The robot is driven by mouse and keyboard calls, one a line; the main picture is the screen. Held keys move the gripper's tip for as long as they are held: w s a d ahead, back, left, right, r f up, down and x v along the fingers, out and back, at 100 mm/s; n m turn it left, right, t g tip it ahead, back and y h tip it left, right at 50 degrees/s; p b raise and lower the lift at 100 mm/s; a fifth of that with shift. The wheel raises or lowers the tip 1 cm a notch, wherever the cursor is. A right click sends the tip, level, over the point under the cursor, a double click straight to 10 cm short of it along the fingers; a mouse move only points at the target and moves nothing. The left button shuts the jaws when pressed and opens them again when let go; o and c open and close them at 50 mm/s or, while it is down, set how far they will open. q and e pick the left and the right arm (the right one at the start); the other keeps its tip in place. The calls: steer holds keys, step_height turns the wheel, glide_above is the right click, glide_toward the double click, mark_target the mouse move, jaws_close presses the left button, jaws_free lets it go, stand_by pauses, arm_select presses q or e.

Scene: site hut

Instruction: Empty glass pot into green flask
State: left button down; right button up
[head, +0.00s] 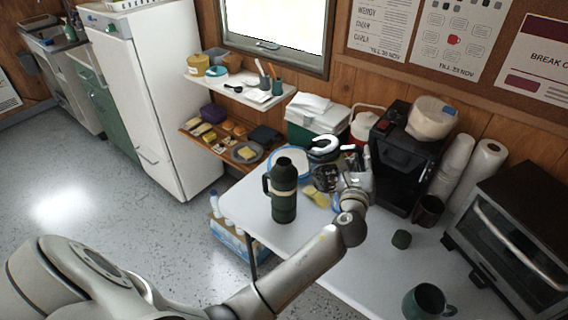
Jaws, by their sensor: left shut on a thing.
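My left gripper (342,176) is just right of the flask, over the table. It is shut on what looks like the glass pot (325,176), a dark, see-through shape between gripper and flask. My gripper and clutter behind hide much of the pot, so its tilt and contents cannot be told. My right gripper is not in view.
A black coffee machine (403,160) stands behind my gripper, with a dark cup (428,211) beside it. A toaster oven (515,240) is at the right and a green mug (428,301) at the front. A green-and-white cooler (312,122) stands behind. The table's middle front is fairly clear.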

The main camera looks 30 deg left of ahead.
mark_target(343, 150)
arm_select(q)
steer(key=shift+s+a+r+n+b, duration=0.2)
steer(key=shift+a+r+n, duration=0.1)
steer(key=shift+a+n, duration=0.2)
steer(key=shift+s+a+r+n+b, duration=0.15)
steer(key=shift+a+r+n, duration=0.1)
steer(key=shift+a+n, duration=0.25)
steer(key=shift+a+f+n+b, duration=0.3)
steer(key=shift+f+b, duration=0.1)
steer(key=shift+b, duration=0.15)
steer(key=shift+s+a+f+n+b, duration=0.1)
steer(key=shift+s+a+n+b, duration=0.05)
steer(key=shift+a+n+b, duration=0.2)
steer(key=shift+s+a+r+n+p, duration=0.1)
steer(key=shift+a+r+n+p, duration=0.15)
steer(key=shift+a+r+n, duration=0.3)
steer(key=shift+s+a+r+n+p, duration=0.1)
steer(key=shift+a+r+n+p, duration=0.15)
steer(key=shift+r, duration=0.35)
steer(key=s+a+r+n, duration=0.1)
steer(key=a+r+n, duration=0.5)
steer(key=shift+s, duration=0.3)
steer(key=shift+s+a+r+n, duration=0.25)
steer(key=shift+a+r+n, duration=0.15)
steer(key=shift+a+n, duration=0.35)
steer(key=shift+s+a+r+n+p, duration=0.2)
steer(key=shift+a+r+n+p, duration=0.2)
steer(key=shift+a+n+p, duration=0.3)
